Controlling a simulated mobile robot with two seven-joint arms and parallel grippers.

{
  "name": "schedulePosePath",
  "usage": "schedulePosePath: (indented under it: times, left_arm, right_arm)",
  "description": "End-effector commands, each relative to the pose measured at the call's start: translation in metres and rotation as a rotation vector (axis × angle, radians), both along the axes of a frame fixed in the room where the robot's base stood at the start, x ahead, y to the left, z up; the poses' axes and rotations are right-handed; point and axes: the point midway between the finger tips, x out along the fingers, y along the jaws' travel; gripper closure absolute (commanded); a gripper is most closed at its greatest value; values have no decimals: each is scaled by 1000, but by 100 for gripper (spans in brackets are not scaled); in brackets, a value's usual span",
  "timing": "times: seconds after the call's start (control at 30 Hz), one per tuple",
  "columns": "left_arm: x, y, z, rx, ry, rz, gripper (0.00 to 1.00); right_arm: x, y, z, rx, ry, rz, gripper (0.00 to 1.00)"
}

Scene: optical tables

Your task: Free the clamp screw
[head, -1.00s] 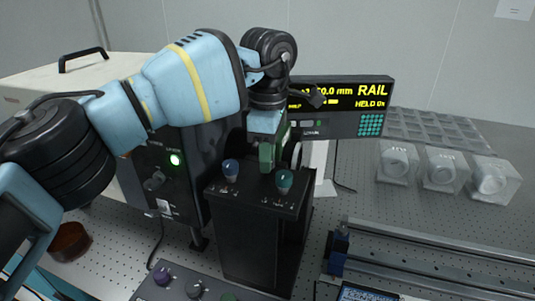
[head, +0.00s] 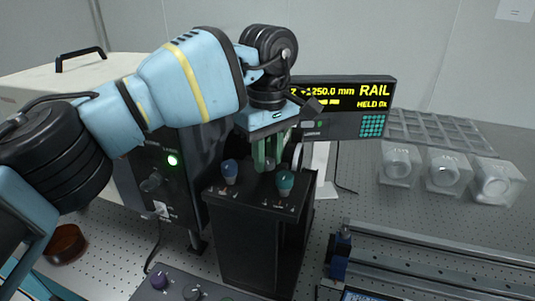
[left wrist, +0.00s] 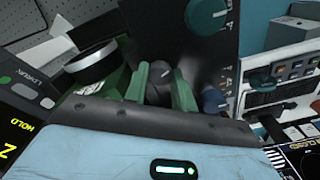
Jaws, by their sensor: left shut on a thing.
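My left gripper (head: 270,163) points down over the back of a black box (head: 245,240). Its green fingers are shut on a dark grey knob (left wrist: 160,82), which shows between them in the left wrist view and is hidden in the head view. A blue knob (head: 229,171) and a teal knob (head: 285,182) stand on the box's top in front of the fingers. They also show in the left wrist view, blue (left wrist: 212,98) and teal (left wrist: 207,14). No part is labelled as the clamp screw. My right gripper is out of view.
A black unit (head: 165,175) with a green light is to the left. A metal rail (head: 440,262) with a blue block (head: 339,256) lies to the right, before several clear cubes (head: 446,172).

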Motion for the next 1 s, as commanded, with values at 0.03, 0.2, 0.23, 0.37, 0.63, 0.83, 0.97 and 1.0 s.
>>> schedulePosePath:
  times: [0.03, 0.2, 0.23, 0.37, 0.63, 0.83, 0.97, 1.0]
  left_arm:
    - [0, -1, 3, -4, -3, -8, 97]
    - [0, -1, 3, -4, -3, -19, 97]
    - [0, -1, 3, -4, -3, -19, 97]
    - [0, 0, 3, -4, -3, -19, 97]
    - [0, 0, 2, -3, -3, -18, 58]
    - [0, 0, 1, -1, -1, -18, 52]
    - [0, 0, 1, -1, -1, -18, 52]
    - [0, 0, 3, -1, -1, -18, 52]
  right_arm:
    - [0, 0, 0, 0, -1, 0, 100]
    - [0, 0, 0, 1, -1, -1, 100]
    - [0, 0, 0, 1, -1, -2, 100]
    - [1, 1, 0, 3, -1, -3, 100]
    - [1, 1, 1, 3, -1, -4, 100]
    - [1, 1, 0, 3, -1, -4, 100]
    - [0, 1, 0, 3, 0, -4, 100]
    - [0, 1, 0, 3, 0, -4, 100]
